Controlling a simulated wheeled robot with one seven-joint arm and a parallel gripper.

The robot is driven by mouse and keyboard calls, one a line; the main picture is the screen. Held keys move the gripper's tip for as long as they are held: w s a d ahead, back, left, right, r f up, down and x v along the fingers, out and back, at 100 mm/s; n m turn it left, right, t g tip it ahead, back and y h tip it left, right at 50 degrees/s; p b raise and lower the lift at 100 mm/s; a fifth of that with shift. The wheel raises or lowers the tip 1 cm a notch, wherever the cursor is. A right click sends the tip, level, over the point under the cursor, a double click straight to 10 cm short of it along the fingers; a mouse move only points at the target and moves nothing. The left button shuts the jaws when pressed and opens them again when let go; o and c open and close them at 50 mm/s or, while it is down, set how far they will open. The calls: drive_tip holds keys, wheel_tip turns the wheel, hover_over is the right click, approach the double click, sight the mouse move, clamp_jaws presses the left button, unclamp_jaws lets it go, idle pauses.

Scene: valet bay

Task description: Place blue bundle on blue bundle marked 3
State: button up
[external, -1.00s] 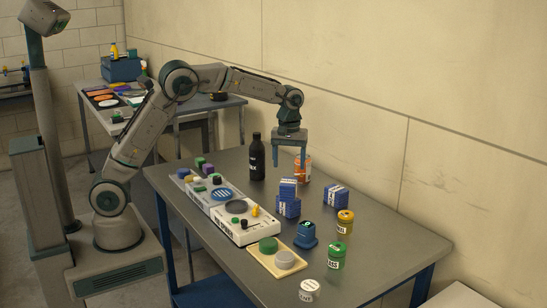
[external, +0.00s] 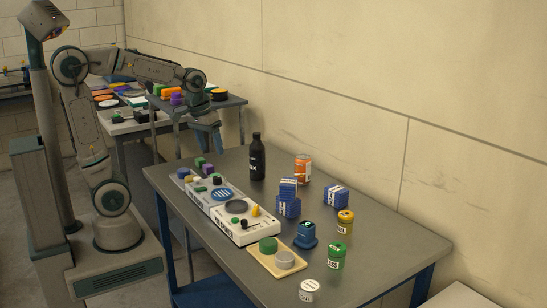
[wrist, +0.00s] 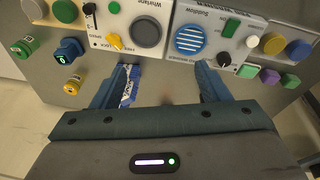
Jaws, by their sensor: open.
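Three blue bundles stand on the workbench. In the external view an upper blue bundle (external: 288,186) rests on a lower blue bundle (external: 287,208), slightly offset. Another blue bundle (external: 336,196) sits apart to their right. I cannot read a 3 on any of them. My gripper (external: 208,143) is open and empty, raised to the left of the stack, clear of it. In the wrist view my gripper (wrist: 164,78) has its fingers wide apart, and part of a blue bundle (wrist: 128,87) shows beside the left finger, the rest hidden.
Behind the bundles stand a dark bottle (external: 257,157) and an orange can (external: 303,168). A white control panel (external: 236,230) lies to the left. The bench's right side is clear.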

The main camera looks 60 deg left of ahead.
drive_tip(key=s+a+f+m+t, duration=0.1)
drive_tip(key=s+f+m, duration=0.1)
drive_tip(key=s, duration=0.7)
drive_tip(key=shift+s+a+f+m+y, duration=0.3)
drive_tip(key=shift+f+m, duration=0.1)
drive_tip(key=shift+f, duration=0.45)
drive_tip(key=o, duration=0.4)
drive_tip(key=shift+o, duration=1.4)
drive_tip(key=shift+w+d, duration=0.3)
drive_tip(key=w+d+f+t+h+p, duration=0.35)
drive_tip(key=w+d, duration=1.05)
drive_tip(key=d, duration=0.5)
drive_tip(key=d+f+t+y+p, duration=0.2)
drive_tip(key=d+f+t+y, duration=0.1)
drive_tip(key=d+f+t, duration=0.6)
drive_tip(key=w+b, duration=0.1)
drive_tip(key=w, duration=0.1)
drive_tip(key=w+d+f+g, duration=0.1)
drive_tip(key=w, duration=0.2)
drive_tip(key=w+f+g+b, duration=0.1)
drive_tip(key=w, duration=0.2)
drive_tip(key=shift+d+f+m+g+b, duration=0.25)
drive_tip(key=shift+m+b, duration=0.05)
drive_tip(key=shift+b, duration=0.05)
drive_tip(key=shift+w+f, duration=0.1)
drive_tip(key=shift+w, duration=0.4)
drive_tip(key=shift+s, duration=0.1)
